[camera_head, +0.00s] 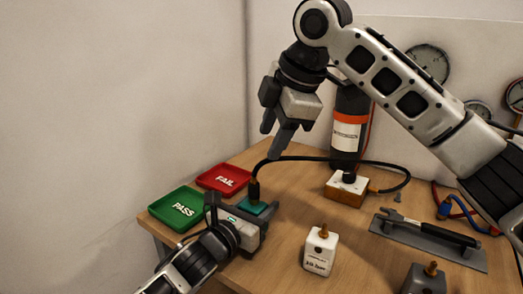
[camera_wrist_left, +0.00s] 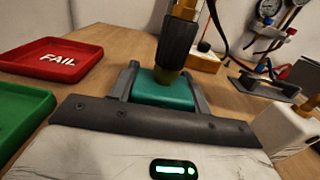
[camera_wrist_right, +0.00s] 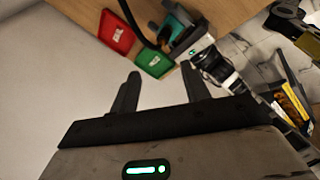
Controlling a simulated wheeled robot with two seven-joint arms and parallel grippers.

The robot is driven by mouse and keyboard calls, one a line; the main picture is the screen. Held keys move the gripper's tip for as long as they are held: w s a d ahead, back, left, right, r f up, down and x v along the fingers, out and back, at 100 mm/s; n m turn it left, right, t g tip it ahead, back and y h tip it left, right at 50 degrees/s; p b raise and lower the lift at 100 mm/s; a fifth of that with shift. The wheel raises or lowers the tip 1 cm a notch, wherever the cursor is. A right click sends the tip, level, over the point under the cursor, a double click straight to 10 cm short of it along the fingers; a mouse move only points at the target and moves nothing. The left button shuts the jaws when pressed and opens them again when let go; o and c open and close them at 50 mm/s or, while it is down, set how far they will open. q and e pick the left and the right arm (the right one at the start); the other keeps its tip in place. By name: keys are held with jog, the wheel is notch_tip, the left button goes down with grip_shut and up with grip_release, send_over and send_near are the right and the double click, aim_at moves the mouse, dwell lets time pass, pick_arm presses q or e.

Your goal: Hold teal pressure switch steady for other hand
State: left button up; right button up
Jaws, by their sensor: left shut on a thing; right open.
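The teal pressure switch (camera_head: 257,207) is near the table's left side, in front of the trays. My left gripper (camera_head: 250,212) is shut on it. In the left wrist view the teal switch (camera_wrist_left: 164,88) sits between the two fingers, with a black hose end with a brass-coloured fitting (camera_wrist_left: 180,38) standing upright on its top. My right gripper (camera_head: 275,140) is open and empty, above the table and up from the switch. In the right wrist view its fingers (camera_wrist_right: 160,95) are apart with nothing between them, and the teal switch (camera_wrist_right: 178,24) shows beyond them.
A green PASS tray (camera_head: 180,222) and a red FAIL tray (camera_head: 222,167) lie left of the switch. The black hose (camera_head: 310,158) arches to a white and orange block (camera_head: 346,188).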

aim_at(255, 185)
jog(key=w+a+f+n, duration=0.1)
jog(key=f+n, duration=0.3)
jog(key=n, duration=0.2)
jog(key=w+a+f+n+h, duration=0.1)
jog(key=f+n, duration=0.4)
jog(key=n, duration=0.1)
jog(key=w+a+f+n+h, duration=0.1)
jog(key=f+n, duration=0.3)
jog(key=n, duration=0.2)
jog(key=shift+w+a+f+n+t, duration=0.15)
jog(key=shift+w+n+t, duration=0.15)
jog(key=shift+n, duration=0.1)
grip_shut()
